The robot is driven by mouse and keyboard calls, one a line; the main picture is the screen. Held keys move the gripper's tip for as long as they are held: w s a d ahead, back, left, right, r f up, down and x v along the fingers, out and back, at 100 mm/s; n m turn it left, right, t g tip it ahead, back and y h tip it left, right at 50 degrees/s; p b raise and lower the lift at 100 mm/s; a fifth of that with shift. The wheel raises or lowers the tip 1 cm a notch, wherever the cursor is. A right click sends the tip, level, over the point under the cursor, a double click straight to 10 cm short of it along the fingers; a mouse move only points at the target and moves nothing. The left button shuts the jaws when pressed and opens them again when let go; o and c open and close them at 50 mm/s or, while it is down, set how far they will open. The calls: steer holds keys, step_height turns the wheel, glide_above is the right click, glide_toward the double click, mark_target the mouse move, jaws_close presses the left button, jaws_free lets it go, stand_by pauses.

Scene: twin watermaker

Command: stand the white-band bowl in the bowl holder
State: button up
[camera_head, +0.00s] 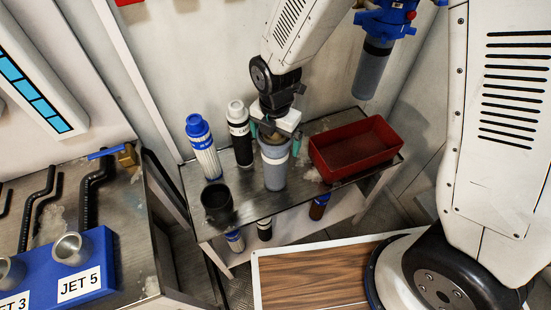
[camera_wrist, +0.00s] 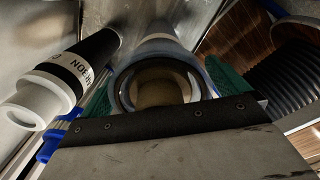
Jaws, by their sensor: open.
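The white-band bowl (camera_head: 274,172) is a grey-blue cylinder with a pale band near its top. It stands upright on the metal bench in the head view. In the wrist view its round open mouth (camera_wrist: 157,86) faces me, with a brownish inside. My gripper (camera_head: 276,138) is over its top, pointing down, with green fingers on either side of the rim. The jaws are open, and I cannot tell whether either finger touches the bowl. A black open cup (camera_head: 217,200), which looks like the bowl holder, stands on the bench's front left and looks empty.
A black cartridge with a white cap (camera_head: 240,138) and a blue-capped white filter (camera_head: 203,150) stand left of the bowl. A red bin (camera_head: 384,159) is close on the right. Small bottles stand on the lower shelf (camera_head: 292,231). A blue-topped housing (camera_head: 374,68) hangs on the wall.

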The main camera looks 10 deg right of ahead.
steer(key=c, duration=1.5)
steer(key=shift+r, duration=0.1)
steer(key=shift+c, duration=0.2)
